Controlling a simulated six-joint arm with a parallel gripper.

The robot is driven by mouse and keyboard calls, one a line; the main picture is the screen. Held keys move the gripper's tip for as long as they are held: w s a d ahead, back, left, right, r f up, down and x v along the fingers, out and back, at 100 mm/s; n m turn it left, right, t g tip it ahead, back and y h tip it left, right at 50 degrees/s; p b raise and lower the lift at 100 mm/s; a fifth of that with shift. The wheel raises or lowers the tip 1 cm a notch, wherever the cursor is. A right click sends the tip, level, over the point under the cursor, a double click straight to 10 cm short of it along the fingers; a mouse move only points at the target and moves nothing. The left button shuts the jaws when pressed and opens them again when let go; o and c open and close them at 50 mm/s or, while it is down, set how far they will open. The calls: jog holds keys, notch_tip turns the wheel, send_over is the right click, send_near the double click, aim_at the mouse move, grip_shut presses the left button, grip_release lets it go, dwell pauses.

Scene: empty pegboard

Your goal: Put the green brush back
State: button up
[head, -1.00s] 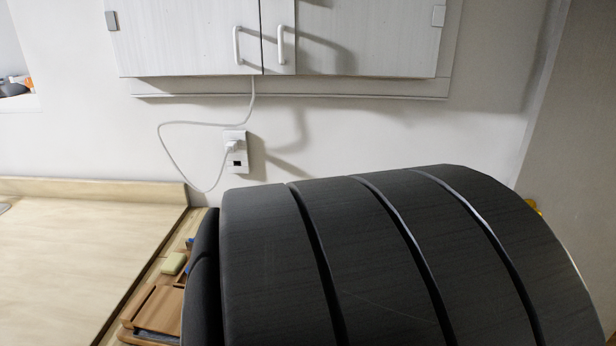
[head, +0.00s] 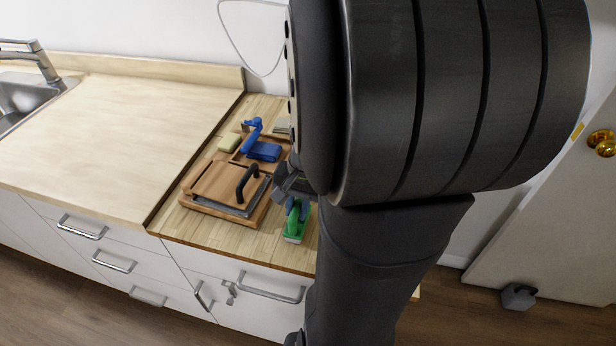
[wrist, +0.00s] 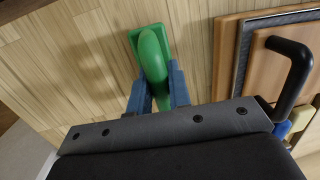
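The green brush (head: 295,224) is at the front of the wooden counter, right of the wooden tray (head: 191,201). In the wrist view the green brush (wrist: 151,48) shows a flat rectangular head and an arched handle running toward me. My gripper (head: 298,205) is at the brush; in the wrist view the blue fingers of my gripper (wrist: 158,88) lie on either side of the handle. Little gap shows, but whether they press on it is unclear. The lower handle is hidden by the gripper. Whether the brush touches the counter is unclear.
The tray holds a black-handled metal-edged tool (head: 247,186); the handle also shows in the wrist view (wrist: 293,72). A blue brush (head: 262,151) is at the tray's back. A yellowish sponge (head: 229,142) is to its left. The pale counter (head: 120,130) at left is clear.

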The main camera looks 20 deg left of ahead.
jog(key=o, duration=0.4)
jog(key=shift+r, duration=0.1)
notch_tip(320, 180, up, 12)
jog(key=w+d, duration=0.1)
jog(key=shift+d, duration=0.3)
jog(key=shift+w, duration=0.1)
jog(key=f, duration=0.4)
jog(key=s+a+f, duration=0.1)
jog(key=f, duration=0.7)
jog(key=shift+s+a+f, duration=0.15)
jog(key=shift+a+f, duration=0.1)
jog(key=shift+a, duration=0.05)
notch_tip(320, 180, up, 3)
jog(key=shift+r, duration=0.75)
